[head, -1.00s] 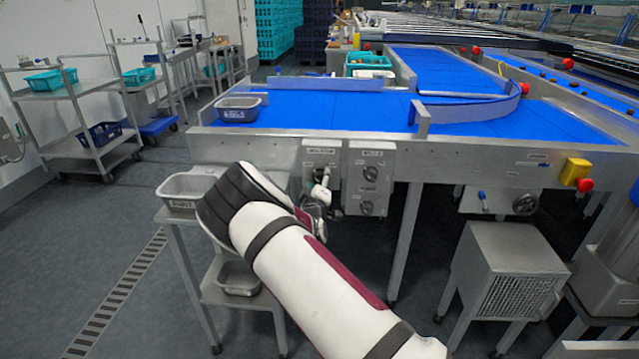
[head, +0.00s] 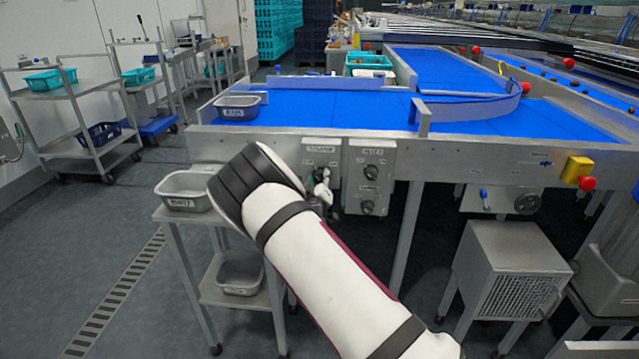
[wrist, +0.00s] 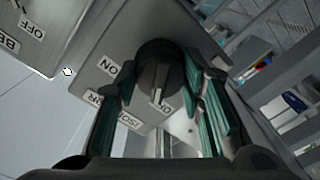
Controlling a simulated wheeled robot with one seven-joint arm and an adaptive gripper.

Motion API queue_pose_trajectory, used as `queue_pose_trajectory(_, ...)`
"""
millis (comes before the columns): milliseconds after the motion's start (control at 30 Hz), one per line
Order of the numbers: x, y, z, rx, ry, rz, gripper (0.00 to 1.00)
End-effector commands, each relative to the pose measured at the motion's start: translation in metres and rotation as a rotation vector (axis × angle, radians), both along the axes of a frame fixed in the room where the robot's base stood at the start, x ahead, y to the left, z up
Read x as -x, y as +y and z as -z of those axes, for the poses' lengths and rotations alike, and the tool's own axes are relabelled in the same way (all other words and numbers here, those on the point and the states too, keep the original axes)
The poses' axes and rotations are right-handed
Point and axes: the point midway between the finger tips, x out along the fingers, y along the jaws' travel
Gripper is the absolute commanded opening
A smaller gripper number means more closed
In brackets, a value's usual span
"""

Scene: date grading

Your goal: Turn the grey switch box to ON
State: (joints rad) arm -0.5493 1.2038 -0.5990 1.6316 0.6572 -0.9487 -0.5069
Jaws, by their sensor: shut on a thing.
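The grey switch box labelled isolator (head: 321,157) is on the front of the conveyor frame, left of a second grey box. In the wrist view its plate (wrist: 88,88) carries a dark round rotary knob (wrist: 158,58) with a raised grip. An ON label (wrist: 108,68) is left of the knob; another label beginning with O (wrist: 167,107) is partly hidden below it. A pale mark on the knob's grip points toward that lower label. My gripper (wrist: 158,88) is shut on the knob, teal-padded fingers on either side. In the head view my arm partly hides it.
The second grey box (head: 369,158) with two knobs is close on the right. A metal stand with a grey tray (head: 183,201) is at left, near my arm. The blue conveyor (head: 330,106) is above. A grated metal cabinet (head: 510,240) is at lower right.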

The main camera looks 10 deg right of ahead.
Motion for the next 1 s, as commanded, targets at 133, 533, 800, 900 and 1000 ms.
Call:
queue_pose_trajectory(133,-0.0003,-0.0009,0.0016,-0.134,-0.043,0.002,0.08)
queue_pose_trajectory(533,-0.0002,-0.0010,0.0026,-0.496,-0.161,0.001,0.08)
queue_pose_trajectory(800,-0.0001,-0.0010,0.0028,-0.740,-0.241,0.001,0.08)
queue_pose_trajectory(900,-0.0002,-0.0007,0.0028,-0.830,-0.271,0.000,0.08)
queue_pose_trajectory(1000,0.0001,-0.0009,0.0032,-0.917,-0.298,0.001,0.08)
